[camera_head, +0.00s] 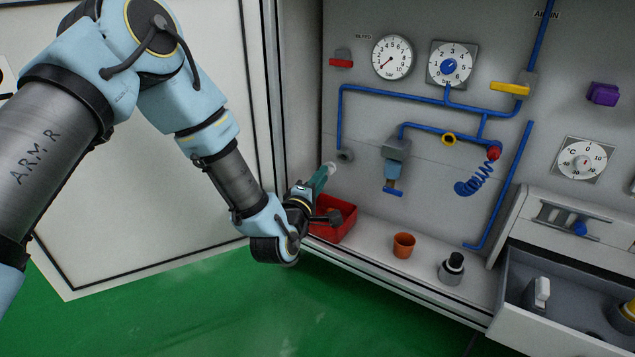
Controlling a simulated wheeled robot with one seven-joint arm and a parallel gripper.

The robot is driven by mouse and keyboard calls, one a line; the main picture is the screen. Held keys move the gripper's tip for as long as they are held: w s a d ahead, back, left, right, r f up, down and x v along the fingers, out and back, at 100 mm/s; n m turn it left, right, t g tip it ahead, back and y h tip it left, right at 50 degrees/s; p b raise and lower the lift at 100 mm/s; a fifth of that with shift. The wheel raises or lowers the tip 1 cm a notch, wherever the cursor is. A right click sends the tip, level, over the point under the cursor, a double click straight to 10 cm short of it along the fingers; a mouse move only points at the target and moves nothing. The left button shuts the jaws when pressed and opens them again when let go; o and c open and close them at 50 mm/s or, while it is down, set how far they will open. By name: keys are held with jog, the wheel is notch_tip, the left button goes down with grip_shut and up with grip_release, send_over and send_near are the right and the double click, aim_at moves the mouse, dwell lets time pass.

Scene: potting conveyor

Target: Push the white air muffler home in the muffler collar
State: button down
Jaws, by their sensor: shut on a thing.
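My gripper (321,177) is shut on the white air muffler (331,167), which shows as a small pale piece at the fingertips. The fingers and gripper hide the rest of it. The muffler collar (345,156), a grey ring fitting on the back panel, sits at the lower end of the left blue pipe. The muffler is just below and left of the collar in the picture. I cannot tell whether the two touch or how large the gap in depth is.
A red bin (345,234) stands under my gripper. An orange pot (403,246) and a black-topped steel item (452,268) stand on the ledge. A grey and blue filter unit (395,160) juts out right of the collar. An open drawer (575,320) is at lower right.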

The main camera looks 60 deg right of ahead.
jog(key=x, duration=0.2)
jog(key=shift+s+d, duration=0.25)
jog(key=shift+d, duration=0.05)
jog(key=shift+s+d, duration=0.1)
jog(key=shift+d, duration=0.05)
dwell(1.1)
jog(key=shift+s+b+x, duration=0.15)
jog(key=shift+b+x, duration=0.1)
jog(key=shift+x, duration=0.45)
jog(key=shift+s+b+x, duration=0.15)
jog(key=shift+b+x, duration=0.05)
jog(key=shift+x, duration=0.55)
dwell(0.4)
jog(key=c, duration=0.7)
grip_release()
jog(key=shift+c, duration=0.2)
jog(key=p, duration=0.5)
send_near(333, 170)
jog(key=shift+w+d+f, duration=0.3)
jog(key=shift+d, duration=0.2)
